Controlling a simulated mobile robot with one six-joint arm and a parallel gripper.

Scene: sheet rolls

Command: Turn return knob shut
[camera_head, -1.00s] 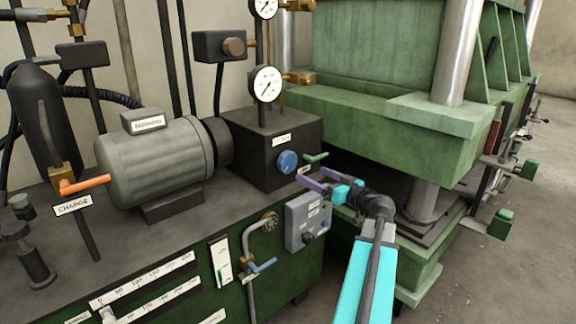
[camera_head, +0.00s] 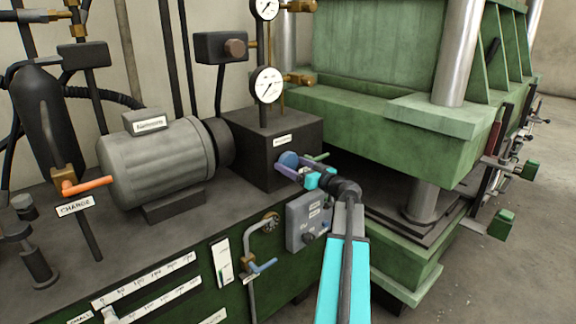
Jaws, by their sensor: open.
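A round blue knob (camera_head: 288,159) sits on the front face of a dark block (camera_head: 262,150) below the gauges. The label above it is too small to read, so I cannot tell for certain that it is the return knob. My gripper (camera_head: 284,168) has purple fingers and is open at the knob, one finger near its upper right and the other just below it. Part of the knob's right side is hidden by the fingers. I cannot tell whether the fingers touch it.
A small green lever (camera_head: 319,157) sticks out just behind my gripper. A grey switch box (camera_head: 309,222) is below. A blue-handled valve (camera_head: 263,266) stands left of it. The green press (camera_head: 400,125) rises close on the right. A grey motor (camera_head: 155,165) lies left.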

